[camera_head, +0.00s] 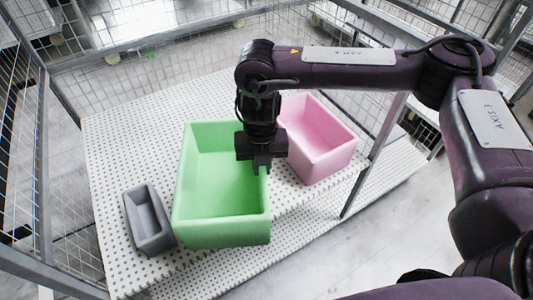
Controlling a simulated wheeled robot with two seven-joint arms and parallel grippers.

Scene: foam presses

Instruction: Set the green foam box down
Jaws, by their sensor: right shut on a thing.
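The green foam box (222,230) is an open-topped bin in the middle of the camera_head view, over the white perforated table (112,140). My right gripper (260,168) points down at the box's right wall and is shut on that wall. The fingertips are partly hidden against the green wall. I cannot tell whether the base of the box touches the table. My left gripper is not in the view.
A small grey open box (148,240) is close to the green box on the left. A pink open box (335,162) is to the right, behind my right gripper. Metal frame posts and wire mesh surround the table. Free table surface shows at the back left.

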